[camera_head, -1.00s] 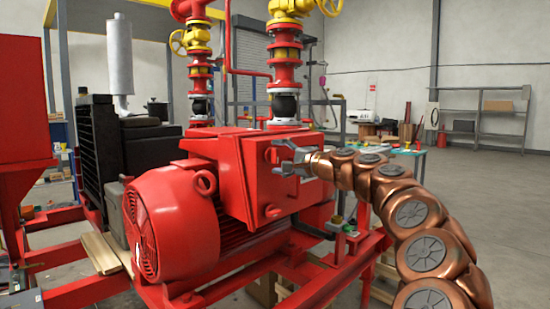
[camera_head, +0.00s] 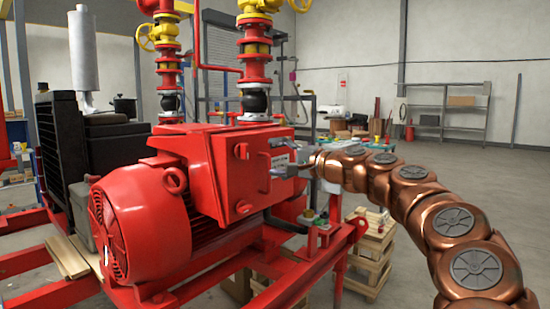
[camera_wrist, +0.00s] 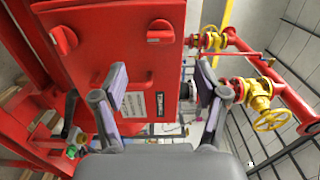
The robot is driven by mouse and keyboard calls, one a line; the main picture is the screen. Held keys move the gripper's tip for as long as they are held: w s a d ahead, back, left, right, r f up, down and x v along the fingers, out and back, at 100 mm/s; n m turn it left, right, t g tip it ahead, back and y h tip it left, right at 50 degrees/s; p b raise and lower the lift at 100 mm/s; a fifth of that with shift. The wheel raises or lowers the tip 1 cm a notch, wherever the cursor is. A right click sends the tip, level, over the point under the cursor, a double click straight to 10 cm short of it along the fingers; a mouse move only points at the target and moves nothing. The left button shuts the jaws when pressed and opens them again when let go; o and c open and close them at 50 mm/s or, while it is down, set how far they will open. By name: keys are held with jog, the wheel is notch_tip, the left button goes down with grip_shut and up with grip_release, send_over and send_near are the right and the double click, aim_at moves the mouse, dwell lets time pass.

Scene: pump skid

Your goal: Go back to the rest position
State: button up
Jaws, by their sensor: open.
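My gripper (camera_head: 272,158) is open and empty at the end of my copper-coloured arm, which reaches in from the lower right. It is in front of the right part of the red control box (camera_head: 235,170) on the pump skid. In the wrist view my gripper (camera_wrist: 162,88) has its two fingers spread, with the red control box (camera_wrist: 110,45) ahead of it. The box carries red knobs and a white label, which shows between the fingers. I cannot tell the exact gap between fingertips and box.
A red motor (camera_head: 140,225) sits left of the box on red skid beams. Red pipes with yellow valves (camera_head: 258,45) rise behind it. Wooden crates (camera_head: 368,260) stand under my arm. A table with items (camera_head: 350,135) and grey shelving (camera_head: 445,115) are behind. The floor at right is clear.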

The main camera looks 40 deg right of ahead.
dwell(0.3)
jog(key=s+a+f+n+g+y, duration=0.15)
jog(key=a+f+n+g, duration=0.25)
jog(key=a, duration=0.9)
jog(key=a+f+n+g+y, duration=0.25)
jog(key=a+f+n, duration=0.2)
jog(key=a, duration=0.75)
jog(key=s+a+f+n+g+h, duration=0.2)
jog(key=s+a+f+n+g, duration=0.35)
jog(key=s+a+f, duration=0.7)
jog(key=s+d+f+n+g+h, duration=0.1)
jog(key=s+d+f+g+h, duration=0.25)
jog(key=s+f, duration=0.65)
jog(key=s+d+f+g+h, duration=0.4)
jog(key=s+f, duration=0.3)
jog(key=s, duration=0.5)
notch_tip(320, 180, up, 22)
jog(key=y+p, duration=0.1)
jog(key=p, duration=2)
jog(key=shift+s+a, duration=0.25)
